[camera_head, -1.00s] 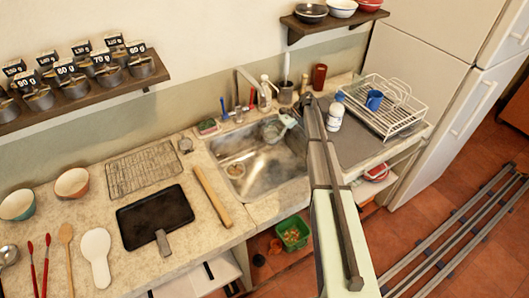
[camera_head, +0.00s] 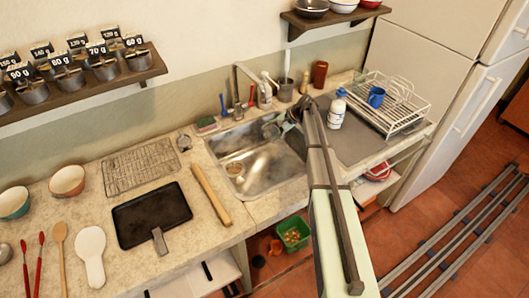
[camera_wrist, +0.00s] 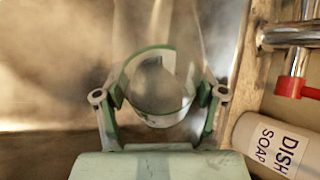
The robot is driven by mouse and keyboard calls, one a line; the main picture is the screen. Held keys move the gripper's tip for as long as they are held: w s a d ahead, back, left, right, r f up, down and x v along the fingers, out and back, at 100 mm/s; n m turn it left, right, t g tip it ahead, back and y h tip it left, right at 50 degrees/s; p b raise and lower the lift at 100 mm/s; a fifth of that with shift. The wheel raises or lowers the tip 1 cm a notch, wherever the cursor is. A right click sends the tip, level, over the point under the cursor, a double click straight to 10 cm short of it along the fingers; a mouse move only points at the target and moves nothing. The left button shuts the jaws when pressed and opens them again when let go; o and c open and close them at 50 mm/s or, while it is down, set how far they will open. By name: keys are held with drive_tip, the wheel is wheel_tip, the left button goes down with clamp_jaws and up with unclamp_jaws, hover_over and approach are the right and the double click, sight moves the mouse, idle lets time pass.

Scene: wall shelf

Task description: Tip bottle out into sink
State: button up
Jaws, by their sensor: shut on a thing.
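My gripper (camera_wrist: 160,100) is shut on a clear, see-through bottle (camera_wrist: 160,50), with one green finger on each side of it. In the wrist view the bottle reaches up the picture across the sink (camera_wrist: 55,70); its far end is faint against the steel. In the head view the gripper and bottle (camera_head: 271,130) are small, over the back right of the steel sink (camera_head: 262,172), and partly hidden by my arm. The bottle looks tilted there, but I cannot tell whether anything is in it or flowing out.
The dish soap bottle (camera_wrist: 275,145) and a red-handled tap (camera_wrist: 295,85) are close to my gripper. A white bottle (camera_head: 337,112) and a dish rack (camera_head: 398,108) stand right of the sink. A rolling pin (camera_head: 210,195) lies left of it.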

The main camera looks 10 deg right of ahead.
sight(271, 133)
drive_tip(key=shift+w+r, duration=0.1)
drive_tip(key=shift+r, duration=0.05)
drive_tip(key=shift+w+d+r+n+t+h+b, duration=0.1)
drive_tip(key=shift+r+n+t+h+b, duration=0.15)
drive_tip(key=shift+r+t+b, duration=0.2)
drive_tip(key=shift+w+d+r+n+t+h+b, duration=0.1)
drive_tip(key=shift+r+n+t+h+b, duration=0.2)
drive_tip(key=shift+t+b, duration=0.2)
idle(0.4)
drive_tip(key=shift+r+t, duration=0.25)
drive_tip(key=shift+r, duration=0.35)
drive_tip(key=shift+w+r+b, duration=0.1)
drive_tip(key=shift+r+b, duration=0.2)
drive_tip(key=shift+r, duration=0.05)
drive_tip(key=shift+r+n+t+h, duration=0.25)
drive_tip(key=shift+r+t, duration=0.15)
drive_tip(key=shift+r, duration=0.2)
drive_tip(key=shift+s+a+n+t+b, duration=0.35)
drive_tip(key=shift+s+t+b, duration=0.3)
drive_tip(key=shift+b, duration=0.95)
drive_tip(key=shift+s+r+n+t+h+b, duration=0.1)
drive_tip(key=shift+r+n+t+h+b, duration=0.35)
drive_tip(key=shift+b, duration=0.7)
drive_tip(key=shift+r+n+t+h+b, duration=0.1)
drive_tip(key=shift+r+t+b, duration=0.55)
drive_tip(key=shift+b, duration=0.5)
